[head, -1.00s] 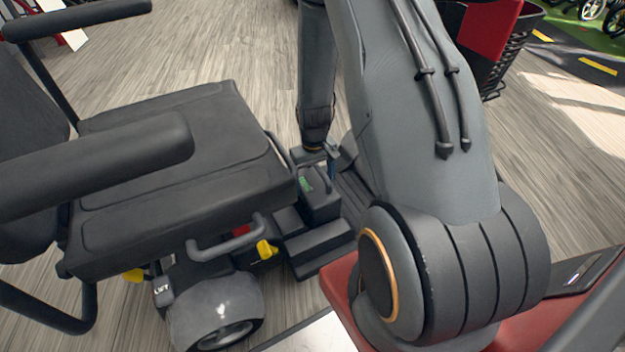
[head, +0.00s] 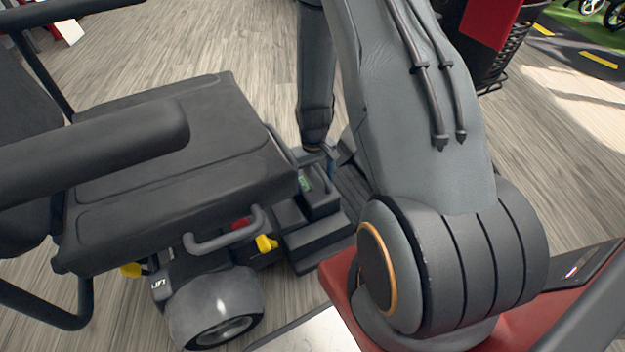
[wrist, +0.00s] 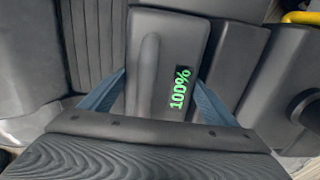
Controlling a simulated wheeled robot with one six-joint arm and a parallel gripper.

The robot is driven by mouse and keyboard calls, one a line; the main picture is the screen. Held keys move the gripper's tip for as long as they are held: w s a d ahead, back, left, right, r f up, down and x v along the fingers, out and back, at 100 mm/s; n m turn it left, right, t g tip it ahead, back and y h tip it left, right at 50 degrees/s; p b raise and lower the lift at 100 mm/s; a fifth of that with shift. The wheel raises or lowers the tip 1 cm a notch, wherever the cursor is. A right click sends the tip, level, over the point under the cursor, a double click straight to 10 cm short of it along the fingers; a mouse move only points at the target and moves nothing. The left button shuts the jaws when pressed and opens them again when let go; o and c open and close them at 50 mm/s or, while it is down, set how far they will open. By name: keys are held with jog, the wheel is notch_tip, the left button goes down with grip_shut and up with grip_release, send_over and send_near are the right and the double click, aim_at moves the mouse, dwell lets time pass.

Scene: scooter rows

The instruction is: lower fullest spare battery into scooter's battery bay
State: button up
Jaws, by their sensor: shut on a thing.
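The battery (head: 322,200) is a dark grey block with a raised handle and a green display. The wrist view shows the same battery (wrist: 150,62) reading 100%. My gripper (wrist: 160,92) is shut on it, with a blue-grey finger on each side. In the head view my gripper (head: 325,158) reaches down to the battery's top, partly behind my arm. The scooter (head: 170,165) has a black padded seat, and the battery is beside the seat's right front edge, over stepped dark housing (head: 318,240). The bay opening is hidden, and I cannot tell how deep the battery sits.
The scooter's wheel (head: 213,310), grey handle bar (head: 225,238) and yellow lever (head: 266,243) are close in front of the housing. A black armrest (head: 90,160) crosses the seat. A black basket (head: 492,50) stands at the upper right. Wood-look floor (head: 225,45) is clear behind.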

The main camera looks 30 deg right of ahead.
aim_at(313, 180)
jog(key=shift+f, duration=0.35)
dwell(1.0)
jog(key=o, duration=2.1)
jog(key=shift+r, duration=0.1)
notch_tip(313, 180, up, 8)
jog(key=p, duration=0.3)
jog(key=shift+f, duration=0.2)
